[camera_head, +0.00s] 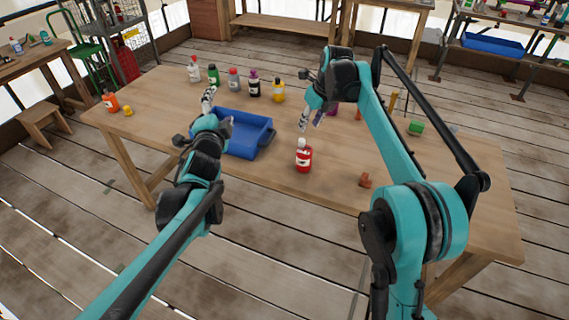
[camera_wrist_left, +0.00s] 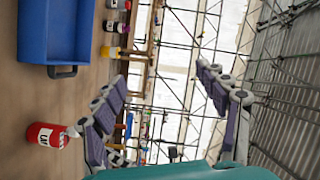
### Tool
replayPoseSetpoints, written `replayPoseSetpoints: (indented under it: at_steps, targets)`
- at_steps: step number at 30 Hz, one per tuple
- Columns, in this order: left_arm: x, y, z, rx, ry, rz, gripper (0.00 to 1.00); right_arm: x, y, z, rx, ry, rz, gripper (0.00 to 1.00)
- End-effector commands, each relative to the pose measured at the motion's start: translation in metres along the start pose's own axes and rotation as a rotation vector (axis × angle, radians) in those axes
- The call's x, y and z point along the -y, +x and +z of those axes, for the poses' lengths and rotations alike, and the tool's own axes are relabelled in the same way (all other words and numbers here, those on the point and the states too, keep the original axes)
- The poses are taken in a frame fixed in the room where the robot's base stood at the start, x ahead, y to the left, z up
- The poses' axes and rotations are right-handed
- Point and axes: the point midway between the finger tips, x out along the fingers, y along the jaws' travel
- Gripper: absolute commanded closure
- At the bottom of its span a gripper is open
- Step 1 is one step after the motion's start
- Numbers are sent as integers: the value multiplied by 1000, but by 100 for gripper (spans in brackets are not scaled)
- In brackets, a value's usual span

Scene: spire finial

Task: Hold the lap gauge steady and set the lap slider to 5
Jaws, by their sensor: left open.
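I cannot make out a lap gauge or a lap slider for certain in either view. My left gripper (camera_head: 210,102) is above the table by the left end of the blue tray. In the left wrist view its two fingers stand wide apart with nothing between them (camera_wrist_left: 161,75). My right gripper (camera_head: 311,117) is over the middle of the table, above and behind the red bottle. Its fingers are small in view and I cannot tell how far apart they are.
The wooden table (camera_head: 160,97) bears an open blue tray (camera_head: 247,143), a red bottle (camera_head: 304,159) near the front edge, several bottles along the back such as a yellow one (camera_head: 278,91), a small brown piece (camera_head: 365,180) and a green block (camera_head: 416,128). The front right is mostly clear.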

Motion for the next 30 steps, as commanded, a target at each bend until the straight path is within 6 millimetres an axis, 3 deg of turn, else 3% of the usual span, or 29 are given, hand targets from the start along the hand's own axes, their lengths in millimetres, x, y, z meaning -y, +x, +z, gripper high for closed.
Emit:
replayPoseSetpoints:
  at_steps: [1, 5, 11, 14, 20, 24, 27, 30]
  targets:
    - [5, 18, -8, -46, 92, -44, 27, 0, 0, 0, 0, 0, 0, 66]
    - [8, 54, -33, -173, 350, -158, 27, 0, 0, 0, 0, 0, 0, 66]
    - [-22, 91, -70, -374, 742, -331, 27, 0, 0, 0, 0, 0, 0, 66]
    - [-53, 102, -84, -480, 930, -418, 27, 0, 0, 0, 0, 0, 0, 66]
    - [-141, 106, -98, -709, 1279, -592, 27, 0, 0, 0, 0, 0, 0, 66]
    - [-213, 97, -94, -871, 1475, -707, 27, 0, 0, 0, 0, 0, 0, 66]
    - [-256, 88, -88, -969, 1572, -774, 27, 0, 0, 0, 0, 0, 0, 66]
    - [-286, 79, -82, -1038, 1631, -821, 27, 0, 0, 0, 0, 0, 0, 66]
